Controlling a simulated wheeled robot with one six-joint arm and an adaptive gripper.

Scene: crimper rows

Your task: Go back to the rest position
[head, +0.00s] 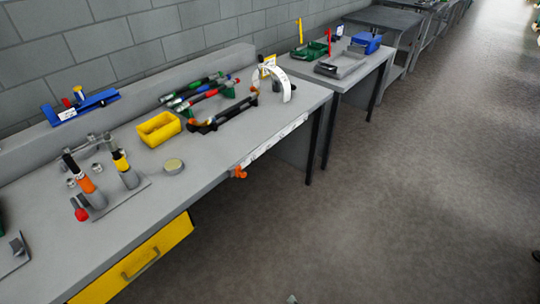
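My gripper does not show clearly in the head view. Only a small grey piece shows at the bottom edge, and I cannot tell what it is. The long grey workbench (222,150) runs along the left. Nothing is seen being held.
A yellow drawer (140,264) is under the bench front. An orange clamp (238,173) sticks out at the bench edge. A second table (352,80) with green and blue bins stands behind. Wide grey floor (400,200) on the right is clear.

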